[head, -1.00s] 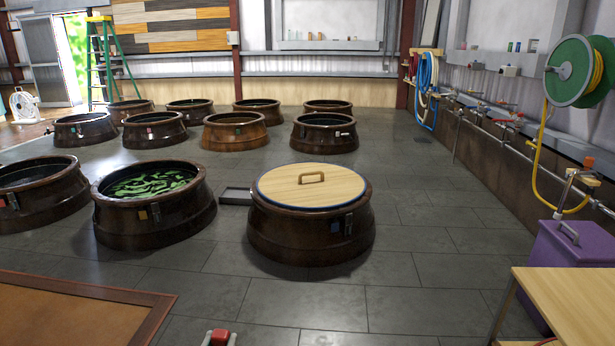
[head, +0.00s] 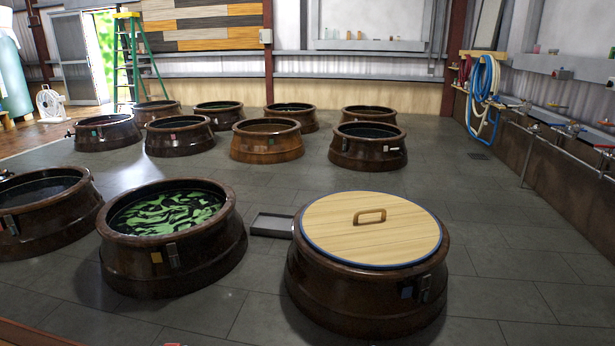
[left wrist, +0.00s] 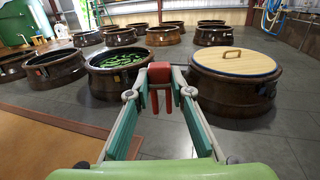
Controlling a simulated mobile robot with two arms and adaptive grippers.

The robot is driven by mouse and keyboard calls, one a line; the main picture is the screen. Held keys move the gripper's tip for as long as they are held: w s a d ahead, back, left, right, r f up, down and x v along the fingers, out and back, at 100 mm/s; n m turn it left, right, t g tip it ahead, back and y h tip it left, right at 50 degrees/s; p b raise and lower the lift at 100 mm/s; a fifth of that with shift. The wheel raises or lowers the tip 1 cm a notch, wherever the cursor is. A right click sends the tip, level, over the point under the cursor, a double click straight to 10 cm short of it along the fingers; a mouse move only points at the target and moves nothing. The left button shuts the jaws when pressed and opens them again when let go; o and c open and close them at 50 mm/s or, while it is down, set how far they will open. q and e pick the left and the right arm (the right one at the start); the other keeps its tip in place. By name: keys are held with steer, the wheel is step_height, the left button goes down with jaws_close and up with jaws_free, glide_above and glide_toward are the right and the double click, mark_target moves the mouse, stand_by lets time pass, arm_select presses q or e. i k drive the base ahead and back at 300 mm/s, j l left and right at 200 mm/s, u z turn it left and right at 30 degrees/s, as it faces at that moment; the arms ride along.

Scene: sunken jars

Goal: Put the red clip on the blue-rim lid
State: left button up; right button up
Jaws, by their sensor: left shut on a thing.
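The blue-rim lid (head: 345,230) is a round pale wooden disc with a blue edge and a wooden handle. It sits on a dark brown jar (head: 350,305) at the front right of the head view. In the left wrist view the lid (left wrist: 215,62) is to the right, ahead of my left gripper. My left gripper (left wrist: 160,88) is shut on the red clip (left wrist: 160,72), which has reddish prongs pointing down. The gripper and clip are apart from the lid, on its near left side. My right gripper is in neither view.
An open jar with green swirling contents (head: 168,214) stands left of the lidded jar. A small dark tray (head: 271,225) lies on the floor between them. Several more jars stand behind. A brown board (left wrist: 45,140) is at the left in the wrist view. Grey floor is clear at the right.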

mark_target(329, 217)
steer(key=i+j+z, duration=0.15)
steer(key=i+z, duration=0.25)
steer(key=i+j+z, duration=0.2)
steer(key=z, duration=0.25)
steer(key=i+j+z, duration=0.65)
steer(key=j+z, duration=0.2)
